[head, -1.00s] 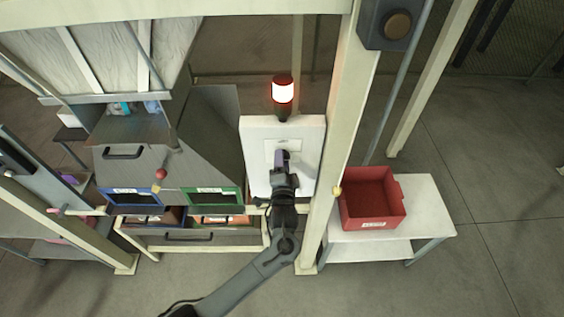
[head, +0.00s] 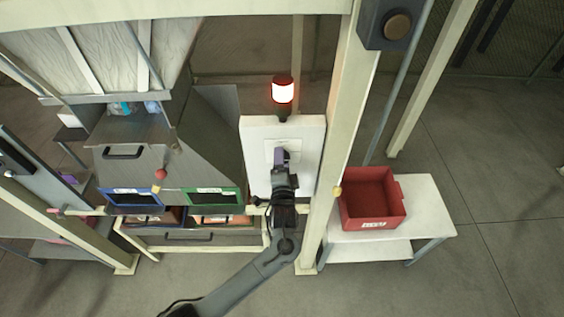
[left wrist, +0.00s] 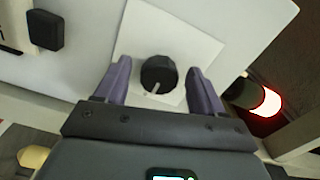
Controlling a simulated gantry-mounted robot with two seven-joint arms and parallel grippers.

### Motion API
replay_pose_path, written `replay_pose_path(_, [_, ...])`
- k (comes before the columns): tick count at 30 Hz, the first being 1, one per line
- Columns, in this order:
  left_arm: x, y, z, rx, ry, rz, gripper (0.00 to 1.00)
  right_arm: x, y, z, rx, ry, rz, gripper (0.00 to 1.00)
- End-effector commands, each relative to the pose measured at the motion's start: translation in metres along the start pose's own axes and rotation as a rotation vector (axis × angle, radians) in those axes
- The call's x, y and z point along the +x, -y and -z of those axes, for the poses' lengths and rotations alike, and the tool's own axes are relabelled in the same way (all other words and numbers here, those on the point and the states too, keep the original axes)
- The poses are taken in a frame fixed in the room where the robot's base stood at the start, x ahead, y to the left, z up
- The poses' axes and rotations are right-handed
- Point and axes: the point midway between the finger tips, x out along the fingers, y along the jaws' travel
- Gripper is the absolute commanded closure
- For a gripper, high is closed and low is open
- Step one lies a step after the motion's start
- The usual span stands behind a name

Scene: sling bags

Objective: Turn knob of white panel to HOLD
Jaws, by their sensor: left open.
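The white panel (head: 258,135) stands upright at the middle of the head view, with a red and white lit lamp (head: 283,92) on top. Its round black knob (left wrist: 158,74) with a pale pointer mark shows in the left wrist view, on a pale square plate (left wrist: 140,38). My left gripper (head: 282,158) is in front of the panel. In the left wrist view, its two purple fingers (left wrist: 160,88) are open, one on each side of the knob with gaps between. In the head view my gripper hides the knob. I cannot read the HOLD label. My right gripper is not in view.
A black block (left wrist: 45,30) sits on the panel beside the knob plate. A cream post (head: 334,130) stands just right of the panel. A red bin (head: 371,200) sits on a white table (head: 430,205) further right. Drawers with blue and green frames (head: 214,200) are to the left.

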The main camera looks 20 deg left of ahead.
Motion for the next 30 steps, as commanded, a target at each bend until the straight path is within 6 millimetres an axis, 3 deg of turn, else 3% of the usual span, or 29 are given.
replay_pose_path(10, [-0.012, -0.002, 0.000, -0.002, 0.000, 0.000, 0.31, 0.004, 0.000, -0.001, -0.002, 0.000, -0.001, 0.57])
replay_pose_path(24, [-0.087, -0.002, -0.001, -0.003, 0.000, -0.002, 0.31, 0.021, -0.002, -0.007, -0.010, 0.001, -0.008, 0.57])
replay_pose_path(30, [-0.104, -0.001, 0.000, -0.002, 0.000, -0.001, 0.31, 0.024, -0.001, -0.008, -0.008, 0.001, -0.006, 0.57])
